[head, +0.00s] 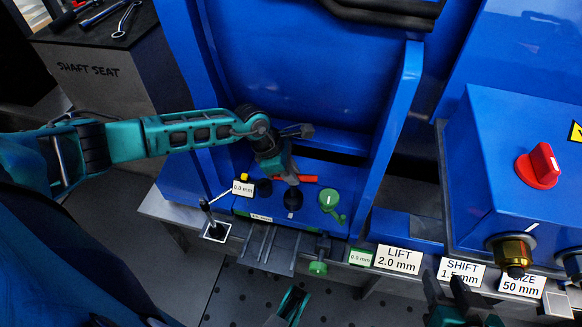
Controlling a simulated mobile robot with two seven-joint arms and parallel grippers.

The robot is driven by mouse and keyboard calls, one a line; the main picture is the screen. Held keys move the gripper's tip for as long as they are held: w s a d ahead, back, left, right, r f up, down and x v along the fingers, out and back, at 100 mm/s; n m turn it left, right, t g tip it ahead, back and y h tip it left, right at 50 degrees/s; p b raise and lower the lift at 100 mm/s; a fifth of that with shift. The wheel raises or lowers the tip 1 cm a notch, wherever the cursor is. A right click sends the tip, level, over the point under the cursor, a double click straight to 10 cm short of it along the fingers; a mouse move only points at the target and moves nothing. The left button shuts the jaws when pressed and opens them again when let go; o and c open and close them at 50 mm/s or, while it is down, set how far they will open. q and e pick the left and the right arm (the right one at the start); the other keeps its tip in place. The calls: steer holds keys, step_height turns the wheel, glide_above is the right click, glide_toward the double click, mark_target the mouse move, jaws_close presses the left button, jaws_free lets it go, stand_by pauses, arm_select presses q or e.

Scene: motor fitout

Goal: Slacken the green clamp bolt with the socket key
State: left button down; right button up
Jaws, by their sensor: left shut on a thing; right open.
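My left gripper (288,178) reaches in from the left over the blue front panel. It is shut at a red bar (306,179); its fingers hide most of what they hold, and I cannot tell whether this is the socket key. To its right a round green part (329,199) with a short green arm sits on the panel. A green-ended bolt (318,268) sticks out at the front edge below. I cannot tell which green part is the clamp bolt. My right gripper (455,295) is open and empty at the bottom right, in front of the label plates.
Black round parts (264,187) sit beside the gripper. A black-knobbed lever (215,229) stands left. Blue upright walls flank the panel. A blue box with a red rotary switch (539,167) stands right. A dark bench (105,35) with tools is top left.

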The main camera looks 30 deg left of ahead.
arm_select(q)
steer(key=shift+r+n, duration=0.1)
steer(key=shift+n, duration=0.3)
steer(key=shift+p, duration=0.35)
steer(key=n+p, duration=0.1)
steer(key=p, duration=0.1)
steer(key=shift+d+r+n+t+y+p, duration=0.1)
steer(key=shift+n+t+y+p, duration=0.2)
steer(key=shift+n+t, duration=0.1)
steer(key=shift+n+p, duration=0.5)
